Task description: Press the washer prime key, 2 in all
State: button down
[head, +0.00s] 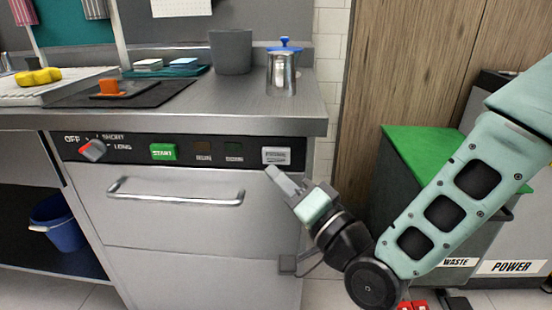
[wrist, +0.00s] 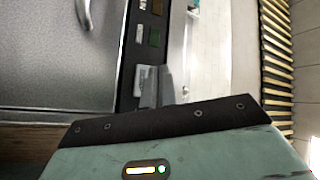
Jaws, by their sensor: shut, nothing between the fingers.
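The grey prime key (head: 276,156) is at the right end of the washer's black control panel (head: 125,150). Its label is too small to read. My gripper (head: 271,171) is shut and empty. In the head view its tip is just below the key's lower edge; I cannot tell whether it touches.
On the same panel are a red-and-grey knob (head: 92,150), a green START key (head: 163,152) and two dark lamps. A bar handle (head: 175,195) sticks out below. A steel pot (head: 282,75) stands on the counter above. A green-lidded waste bin (head: 420,155) stands at right.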

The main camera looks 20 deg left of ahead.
aim_at(276, 156)
jog(key=shift+s+d, duration=0.25)
jog(key=shift+s, duration=0.9)
dwell(1.7)
jog(key=s+b, duration=0.2)
jog(key=b, duration=0.1)
jog(key=s+d+b, duration=0.1)
jog(key=b, duration=0.2)
jog(key=shift+s+b, duration=0.35)
jog(key=shift+b, duration=0.05)
jog(key=shift+w+a, duration=0.1)
jog(key=shift+w, duration=0.05)
jog(key=shift+w+a+p, duration=0.2)
jog(key=shift+w+a, duration=0.15)
jog(key=shift+w, duration=1.05)
jog(key=shift+w+a+p, duration=0.15)
jog(key=shift+w+a, duration=0.15)
jog(key=shift+w, duration=1.1)
jog(key=shift+w+a+p, duration=0.2)
jog(key=shift+w+a, duration=0.15)
jog(key=shift+w, duration=1.05)
